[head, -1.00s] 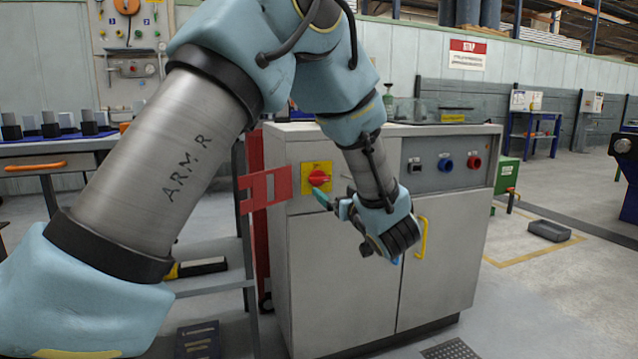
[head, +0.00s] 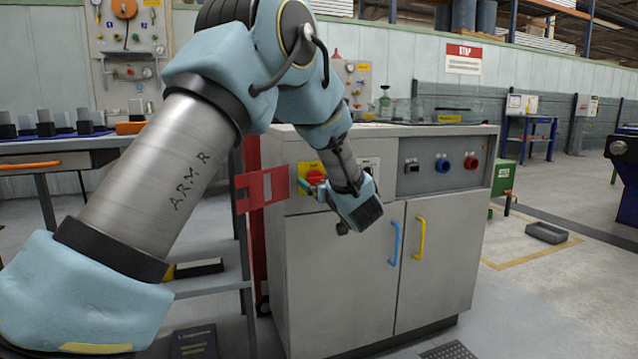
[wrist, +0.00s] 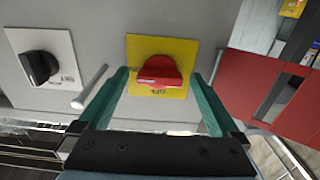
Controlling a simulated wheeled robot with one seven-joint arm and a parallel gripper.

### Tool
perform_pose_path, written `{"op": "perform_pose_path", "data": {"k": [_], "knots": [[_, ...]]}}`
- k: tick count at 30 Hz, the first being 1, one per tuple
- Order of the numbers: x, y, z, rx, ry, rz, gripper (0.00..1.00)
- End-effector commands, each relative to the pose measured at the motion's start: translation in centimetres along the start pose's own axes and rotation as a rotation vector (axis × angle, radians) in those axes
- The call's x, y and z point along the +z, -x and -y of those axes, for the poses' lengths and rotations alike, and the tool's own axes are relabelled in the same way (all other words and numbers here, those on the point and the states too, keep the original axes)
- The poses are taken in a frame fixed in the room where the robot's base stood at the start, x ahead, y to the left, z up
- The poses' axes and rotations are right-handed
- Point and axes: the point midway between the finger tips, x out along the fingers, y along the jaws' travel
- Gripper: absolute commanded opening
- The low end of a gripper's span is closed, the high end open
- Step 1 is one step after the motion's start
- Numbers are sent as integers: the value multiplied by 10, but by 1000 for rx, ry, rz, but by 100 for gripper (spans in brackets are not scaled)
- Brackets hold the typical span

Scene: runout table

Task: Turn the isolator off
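The isolator is a red rotary knob (wrist: 157,70) on a yellow square plate (wrist: 133,47), on the front of a grey cabinet. In the head view the knob (head: 314,177) sits at the cabinet's upper left. My gripper (wrist: 166,88) is open in the wrist view, with one green finger on each side of the lower part of the yellow plate. The knob shows between and just beyond the fingertips. I cannot tell whether either finger touches it. In the head view my gripper (head: 313,188) is right at the knob and partly covers the plate.
A black knob (wrist: 40,67) on a white plate and a small grey lever (wrist: 89,87) are beside the isolator. A red slotted plate (head: 265,188) juts out at the cabinet's left. Blue (head: 394,243) and yellow (head: 419,238) door handles are below right.

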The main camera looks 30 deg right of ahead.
Motion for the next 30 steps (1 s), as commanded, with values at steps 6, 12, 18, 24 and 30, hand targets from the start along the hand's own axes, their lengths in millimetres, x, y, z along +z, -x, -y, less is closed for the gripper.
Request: {"op": "perform_pose_path", "data": {"k": [6, 12, 18, 24, 30], "knots": [[0, 0, 0, 0, 0, 0, 73], [0, 0, 0, 0, 1, 0, 51], [0, 0, 0, 0, 1, 0, 28], [0, 0, 0, 0, 1, 0, 13], [0, 0, 0, 0, 28, 0, 13]]}}
